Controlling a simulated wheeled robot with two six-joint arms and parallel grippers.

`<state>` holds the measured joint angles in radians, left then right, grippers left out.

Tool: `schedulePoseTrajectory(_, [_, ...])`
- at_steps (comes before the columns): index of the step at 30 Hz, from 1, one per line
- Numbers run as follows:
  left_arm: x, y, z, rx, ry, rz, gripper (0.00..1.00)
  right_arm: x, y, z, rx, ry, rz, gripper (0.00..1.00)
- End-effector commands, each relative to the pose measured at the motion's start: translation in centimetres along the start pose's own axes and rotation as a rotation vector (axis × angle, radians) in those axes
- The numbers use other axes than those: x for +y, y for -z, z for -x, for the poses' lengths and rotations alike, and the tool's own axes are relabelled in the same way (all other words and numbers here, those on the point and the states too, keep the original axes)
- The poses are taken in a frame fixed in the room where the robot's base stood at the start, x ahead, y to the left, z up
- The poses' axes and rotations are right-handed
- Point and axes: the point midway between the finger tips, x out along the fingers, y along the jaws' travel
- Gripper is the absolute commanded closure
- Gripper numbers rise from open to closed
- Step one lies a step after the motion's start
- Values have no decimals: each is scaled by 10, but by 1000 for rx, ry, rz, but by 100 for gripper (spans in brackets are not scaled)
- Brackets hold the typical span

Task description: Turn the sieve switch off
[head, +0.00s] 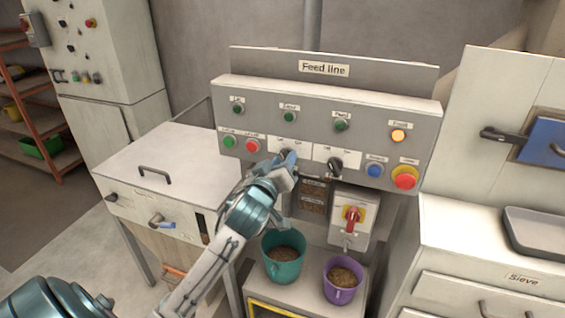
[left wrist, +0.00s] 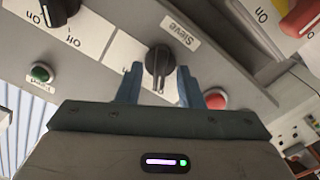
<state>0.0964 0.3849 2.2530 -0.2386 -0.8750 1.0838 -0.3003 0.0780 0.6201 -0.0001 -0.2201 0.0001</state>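The sieve switch is a black rotary knob; it shows in the left wrist view (left wrist: 160,64) beside a label reading "Sieve". Its grip bar stands roughly upright in that view, with a pale mark at the lower end; I cannot tell whether it is at on or off. My left gripper (left wrist: 160,86) has one finger on each side of the knob, with visible gaps. In the head view, my left gripper (head: 288,161) is at the left knob of the feed line panel (head: 320,99) and mostly covers it. My right gripper is not in view.
A second black knob (head: 335,164) sits close to the right. A red button (head: 252,145) is close to the left, and a red emergency button (head: 405,177) is farther right. A red-handled switch (head: 352,215) and two cups, teal (head: 283,268) and purple (head: 342,290), are below.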

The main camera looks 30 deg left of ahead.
Motion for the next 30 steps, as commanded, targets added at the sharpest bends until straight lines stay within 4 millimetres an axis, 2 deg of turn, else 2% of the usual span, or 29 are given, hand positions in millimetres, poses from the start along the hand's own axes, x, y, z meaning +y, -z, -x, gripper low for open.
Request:
schedulePoseTrajectory(5, [-2, -3, 25, 0, -2, -2, 66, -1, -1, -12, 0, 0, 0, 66])
schedulePoseTrajectory(12, [-2, -4, 82, -1, -2, 0, 66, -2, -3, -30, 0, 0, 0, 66])
schedulePoseTrajectory(14, [2, 3, 86, -5, 4, 0, 66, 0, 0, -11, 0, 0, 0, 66])
schedulePoseTrajectory(18, [1, 2, 96, -4, 2, 1, 66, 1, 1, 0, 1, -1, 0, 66])
schedulePoseTrajectory(30, [0, -1, 105, -1, 0, 1, 66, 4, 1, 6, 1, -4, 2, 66])
